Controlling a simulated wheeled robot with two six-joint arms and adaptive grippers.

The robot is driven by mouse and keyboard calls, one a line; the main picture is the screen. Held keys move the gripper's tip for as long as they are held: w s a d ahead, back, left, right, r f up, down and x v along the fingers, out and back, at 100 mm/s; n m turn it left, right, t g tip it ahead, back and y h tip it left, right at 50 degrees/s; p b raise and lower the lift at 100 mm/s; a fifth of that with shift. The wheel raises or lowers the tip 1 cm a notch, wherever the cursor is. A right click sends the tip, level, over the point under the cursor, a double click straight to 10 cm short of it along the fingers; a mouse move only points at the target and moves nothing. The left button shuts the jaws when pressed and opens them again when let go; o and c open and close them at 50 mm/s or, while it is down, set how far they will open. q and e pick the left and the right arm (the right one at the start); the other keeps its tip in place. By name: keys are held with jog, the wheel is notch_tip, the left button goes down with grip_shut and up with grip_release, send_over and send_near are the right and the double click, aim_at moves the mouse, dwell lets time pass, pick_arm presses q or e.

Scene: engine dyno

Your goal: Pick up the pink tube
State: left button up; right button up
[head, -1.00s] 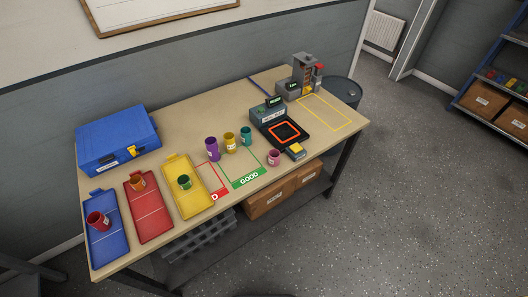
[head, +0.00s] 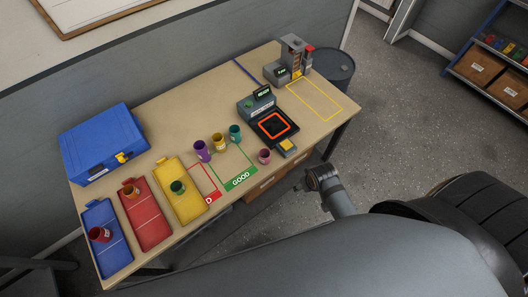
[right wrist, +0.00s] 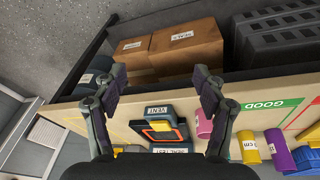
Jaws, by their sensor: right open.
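The pink tube (head: 264,156) stands upright on the bench near its front edge, left of the yellow pad of the black test station. In the right wrist view the pink tube (right wrist: 204,124) shows partly, just beside and behind the right-hand finger. My right gripper (right wrist: 160,80) is open with nothing between its fingers, and its fingertips show against the boxes under the bench. In the head view my right arm comes in from the lower right, its end in front of the bench's front edge. My left gripper is not in view.
Purple (head: 202,150), yellow (head: 218,142) and teal (head: 235,133) tubes stand left of the pink one, near the green GOOD outline (head: 240,180). The test station (head: 272,124) is to its right. Coloured trays with tubes and a blue case (head: 103,145) fill the left end.

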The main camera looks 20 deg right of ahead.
notch_tip(320, 180, up, 9)
jog(key=w+m+p, duration=0.1)
jog(key=w+p, duration=0.1)
jog(key=m+g+y+p, duration=0.1)
jog(key=m+g, duration=0.2)
jog(key=m, duration=0.8)
send_over(266, 153)
notch_tip(266, 153, down, 3)
jog(key=shift+r, duration=0.2)
jog(key=shift+f, duration=0.25)
notch_tip(266, 153, down, 5)
jog(key=b, duration=0.3)
jog(key=shift+s+r, duration=0.1)
jog(key=shift+r, duration=0.1)
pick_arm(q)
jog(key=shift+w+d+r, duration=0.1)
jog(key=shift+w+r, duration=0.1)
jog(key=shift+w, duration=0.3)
pick_arm(e)
jog(key=shift+f, duration=0.2)
